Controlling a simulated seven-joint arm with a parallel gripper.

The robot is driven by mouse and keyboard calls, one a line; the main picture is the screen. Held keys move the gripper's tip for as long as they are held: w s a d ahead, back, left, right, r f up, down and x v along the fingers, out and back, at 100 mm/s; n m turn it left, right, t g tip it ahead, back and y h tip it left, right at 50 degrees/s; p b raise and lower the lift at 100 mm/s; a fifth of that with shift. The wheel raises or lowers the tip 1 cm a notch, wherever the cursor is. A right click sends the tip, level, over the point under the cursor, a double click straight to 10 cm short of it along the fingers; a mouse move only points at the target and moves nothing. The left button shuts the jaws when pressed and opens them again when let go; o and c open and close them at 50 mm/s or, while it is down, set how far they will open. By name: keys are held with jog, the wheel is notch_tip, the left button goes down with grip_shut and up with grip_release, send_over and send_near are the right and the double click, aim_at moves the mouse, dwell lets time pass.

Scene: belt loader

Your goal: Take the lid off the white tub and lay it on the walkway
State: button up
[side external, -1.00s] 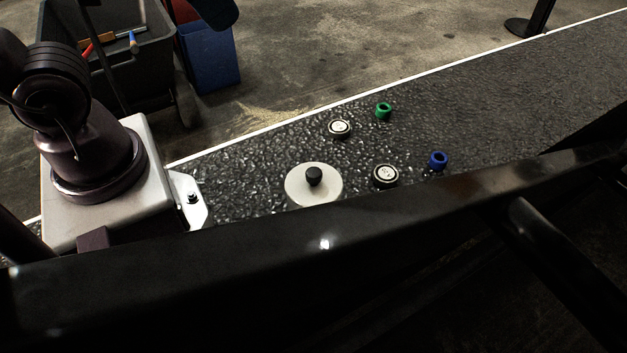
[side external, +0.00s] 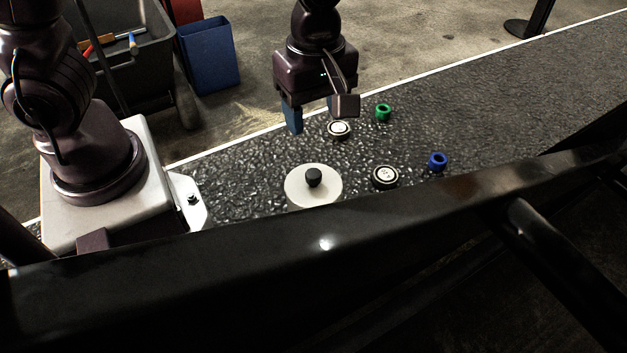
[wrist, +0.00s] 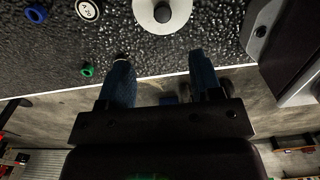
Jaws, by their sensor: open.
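The round white lid (side external: 302,190) with a black knob (side external: 314,177) lies at the near edge of the dark, bumpy walkway (side external: 480,95). The lid also shows at the top of the wrist view (wrist: 146,18). My gripper (side external: 314,122) is open and empty. It hangs above the far part of the walkway, beyond the lid and apart from it. Its two blue fingers show in the wrist view (wrist: 162,75), with the lid ahead of them.
Two black-and-white round pieces (side external: 339,129) (side external: 385,177), a green ring (side external: 383,112) and a blue ring (side external: 438,160) lie right of the lid. The black rail (side external: 250,260) crosses in front. The walkway's right part is clear.

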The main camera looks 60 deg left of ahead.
aim_at(313, 173)
jog(key=f, duration=1.2)
jog(key=shift+s+d+f, duration=0.1)
jog(key=shift+s+f, duration=0.1)
jog(key=shift+f, duration=0.2)
jog(key=c, duration=1)
